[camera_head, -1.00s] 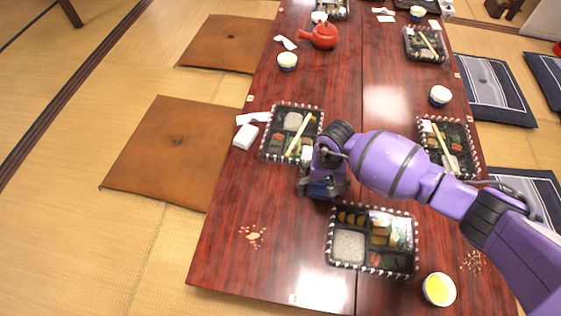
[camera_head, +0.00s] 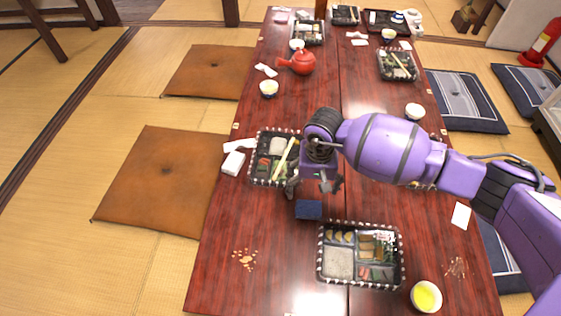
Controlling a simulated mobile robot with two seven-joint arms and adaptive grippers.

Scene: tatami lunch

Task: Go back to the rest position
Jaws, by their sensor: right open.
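My right arm comes in from the right and its purple gripper (camera_head: 314,186) is over the middle of the long red-brown table (camera_head: 270,240). Its dark fingers are spread apart with nothing between them. A small dark blue box (camera_head: 308,209) shows just below the fingers in the picture, apparently on the table. My left gripper is not in view.
A bento box (camera_head: 322,278) lies nearer than the gripper, another (camera_head: 254,170) just left of it. A cup with yellow liquid (camera_head: 426,296) stands front right. A red teapot (camera_head: 300,62) and small cups stand farther back. Crumbs (camera_head: 245,259) lie front left; table around them is clear.

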